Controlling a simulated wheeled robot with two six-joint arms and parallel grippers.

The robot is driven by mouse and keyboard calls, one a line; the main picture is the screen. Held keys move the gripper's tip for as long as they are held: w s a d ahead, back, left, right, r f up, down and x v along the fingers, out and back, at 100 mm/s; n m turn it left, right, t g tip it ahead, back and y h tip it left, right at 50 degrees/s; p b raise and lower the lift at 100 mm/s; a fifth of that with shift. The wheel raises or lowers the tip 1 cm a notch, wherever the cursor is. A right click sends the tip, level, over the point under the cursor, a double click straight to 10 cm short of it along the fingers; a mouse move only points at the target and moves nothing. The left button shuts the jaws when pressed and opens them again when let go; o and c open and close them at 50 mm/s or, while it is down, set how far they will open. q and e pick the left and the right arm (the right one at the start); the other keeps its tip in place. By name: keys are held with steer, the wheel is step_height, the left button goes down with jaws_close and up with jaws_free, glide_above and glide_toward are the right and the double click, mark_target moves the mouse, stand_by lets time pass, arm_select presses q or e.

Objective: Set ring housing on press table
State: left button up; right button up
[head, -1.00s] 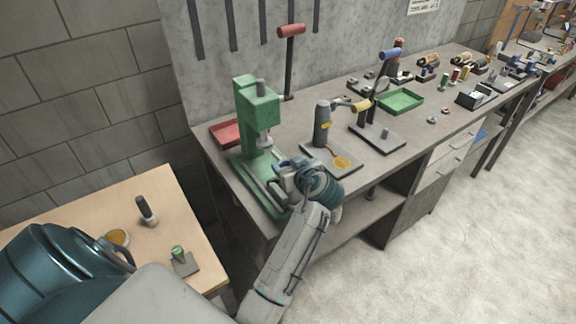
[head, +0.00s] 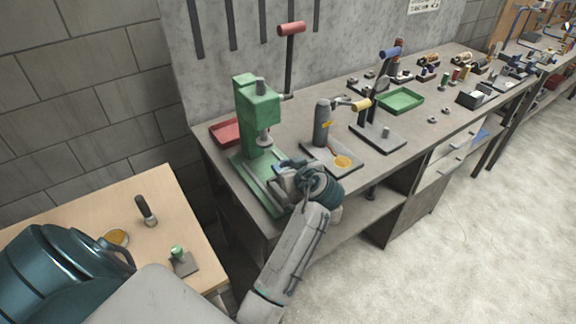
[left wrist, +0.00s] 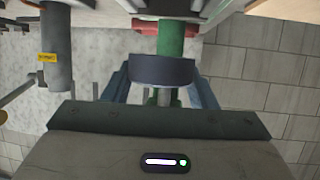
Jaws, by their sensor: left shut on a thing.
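The ring housing (left wrist: 162,70) is a short dark grey ring, seen in the left wrist view between the two blue fingers of my left gripper (left wrist: 160,88). The gripper is shut on it. In the head view my left gripper (head: 283,171) is at the front right of the green press, just beside its ram. The ring housing is hidden or too small to make out there. The press (head: 258,108) stands on the bench with its green base (head: 244,171) partly behind my gripper. The right gripper is not in view.
A red tray (head: 224,133) lies behind the press. A grey upright tool (head: 322,122) on a dark plate stands close to the right of my gripper. A wooden table (head: 80,207) is at left.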

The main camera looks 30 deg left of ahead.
arm_select(q)
steer(key=shift+f+b, duration=0.35)
steer(key=shift+f, duration=0.1)
stand_by(0.3)
steer(key=shift+f+b, duration=0.3)
steer(key=shift+f+b, duration=0.5)
steer(key=shift+f, duration=0.1)
stand_by(0.6)
steer(key=shift+f+b, duration=0.9)
steer(key=shift+f, duration=0.15)
stand_by(0.7)
steer(key=o, duration=1.3)
steer(key=shift+c, duration=0.2)
